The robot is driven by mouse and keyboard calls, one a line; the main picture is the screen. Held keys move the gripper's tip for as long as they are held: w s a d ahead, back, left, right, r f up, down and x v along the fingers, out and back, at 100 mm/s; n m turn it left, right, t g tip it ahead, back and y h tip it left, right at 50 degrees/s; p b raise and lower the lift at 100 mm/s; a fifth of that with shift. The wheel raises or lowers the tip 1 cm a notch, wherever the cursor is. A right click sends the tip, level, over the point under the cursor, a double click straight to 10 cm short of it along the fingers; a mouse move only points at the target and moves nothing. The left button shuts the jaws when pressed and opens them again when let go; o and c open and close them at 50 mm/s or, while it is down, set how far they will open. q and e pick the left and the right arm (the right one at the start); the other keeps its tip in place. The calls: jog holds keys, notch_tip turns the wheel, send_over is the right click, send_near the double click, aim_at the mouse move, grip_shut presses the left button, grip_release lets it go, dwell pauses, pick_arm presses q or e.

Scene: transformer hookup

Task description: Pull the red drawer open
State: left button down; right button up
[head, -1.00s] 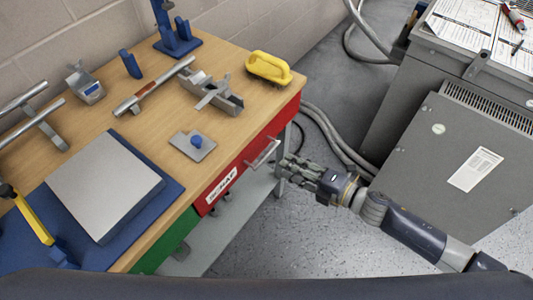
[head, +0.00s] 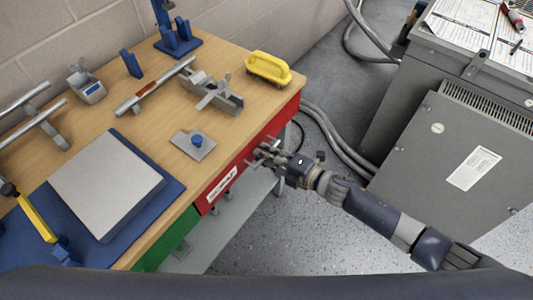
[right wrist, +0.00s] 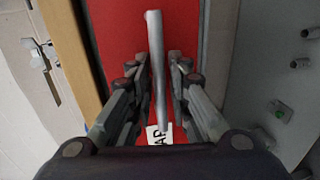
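The red drawer (head: 282,120) is in the front of the wooden workbench, with a white label (head: 221,185) on its face; it looks closed. My right gripper (head: 262,154) is at the drawer's handle, which it mostly hides in the head view. In the right wrist view, the silver bar handle (right wrist: 157,65) stands between the open fingers of my right gripper (right wrist: 156,75), with a gap on each side. The red drawer face (right wrist: 118,30) lies behind it. My left gripper is not in view.
A green drawer (head: 166,248) sits left of the red one. The bench top (head: 232,75) holds a metal plate (head: 107,185), a yellow handled tool (head: 268,69) and metal fixtures. A grey cabinet (head: 455,160) and floor cables (head: 340,145) are at right. Floor before the drawer is free.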

grip_shut()
jog(key=shift+d, duration=0.1)
jog(key=f+v, duration=0.2)
jog(key=v, duration=1.2)
jog(key=f+p+v, duration=0.1)
jog(key=f+v, duration=0.2)
jog(key=v, duration=1.1)
jog(key=shift+s+d+f, duration=0.15)
jog(key=shift+s+d, duration=0.45)
jog(key=shift+d, duration=0.1)
jog(key=o, duration=0.6)
grip_release()
jog(key=shift+s, duration=0.1)
